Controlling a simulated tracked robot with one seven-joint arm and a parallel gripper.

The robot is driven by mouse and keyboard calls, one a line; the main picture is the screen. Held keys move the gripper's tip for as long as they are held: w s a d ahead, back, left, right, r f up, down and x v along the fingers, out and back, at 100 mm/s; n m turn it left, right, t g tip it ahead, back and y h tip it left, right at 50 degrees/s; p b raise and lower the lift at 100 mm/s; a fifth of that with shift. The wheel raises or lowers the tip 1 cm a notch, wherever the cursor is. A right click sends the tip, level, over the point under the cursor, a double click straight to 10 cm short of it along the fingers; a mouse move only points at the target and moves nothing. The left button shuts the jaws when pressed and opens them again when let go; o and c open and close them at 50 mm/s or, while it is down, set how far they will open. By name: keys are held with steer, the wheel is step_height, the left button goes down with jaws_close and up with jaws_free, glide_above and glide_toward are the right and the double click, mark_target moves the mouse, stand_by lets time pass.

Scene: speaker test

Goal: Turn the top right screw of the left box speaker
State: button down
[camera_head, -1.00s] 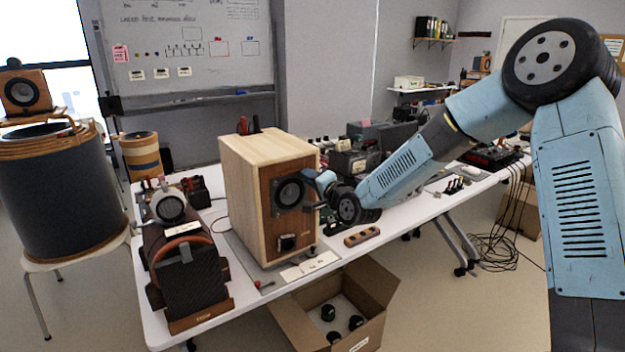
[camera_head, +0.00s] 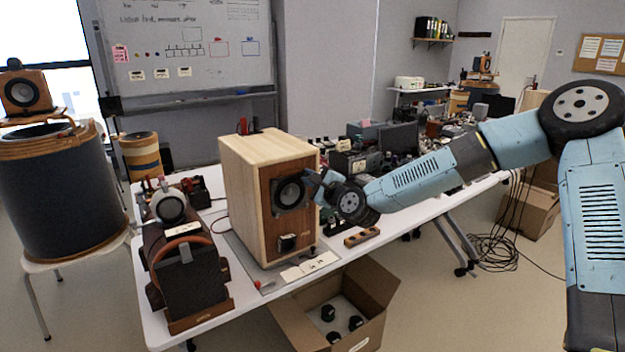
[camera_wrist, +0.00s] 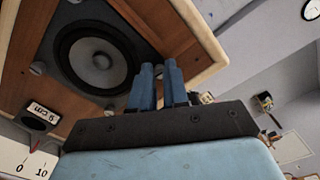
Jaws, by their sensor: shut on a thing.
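The wooden box speaker (camera_head: 262,205) stands on the white table, its brown front turned to the right. Its dark round driver (camera_head: 289,192) sits on a grey square plate, and it also fills the upper left of the wrist view (camera_wrist: 98,65). Grey screws show around that plate, one at the left (camera_wrist: 38,68) and one at the bottom (camera_wrist: 110,108). My gripper (camera_head: 311,177) is at the driver plate's upper right corner. In the wrist view its blue fingers (camera_wrist: 159,67) are shut on the screw (camera_wrist: 158,72) at that corner, which they partly hide.
A dark device with an orange handle (camera_head: 187,270) stands left of the speaker. A small wooden block with dark holes (camera_head: 361,237) lies on the table below my wrist. An open cardboard box (camera_head: 372,305) is on the floor. Electronic gear crowds the table behind my arm.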

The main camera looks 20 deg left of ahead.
steer(key=shift+f+m, duration=0.2)
steer(key=shift+m, duration=1)
steer(key=c, duration=1.1)
jaws_free()
steer(key=shift+d, duration=0.1)
steer(key=v, duration=1.3)
steer(key=shift+s+d, duration=0.15)
steer(key=shift+s, duration=0.1)
